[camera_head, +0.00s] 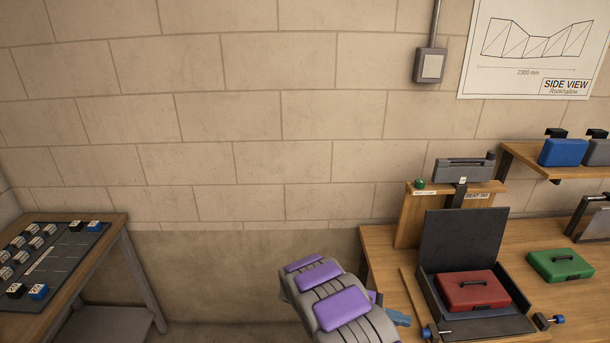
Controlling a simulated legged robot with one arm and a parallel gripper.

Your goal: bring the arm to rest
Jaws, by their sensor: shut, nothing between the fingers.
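My arm (341,306), grey with purple panels, rises into the bottom middle of the view, in front of the left end of the right-hand workbench. My gripper (399,318) shows only as a small blue-grey tip at the arm's right side, near the bench's left edge. The rest of it is hidden behind the arm. It is shut and holds nothing.
The right workbench (381,239) carries an open black case (463,239) with a red case (473,290) in it, a green case (560,264) and small blue clamps (430,332). A left table (120,226) holds a dark board of blocks. Floor between is clear.

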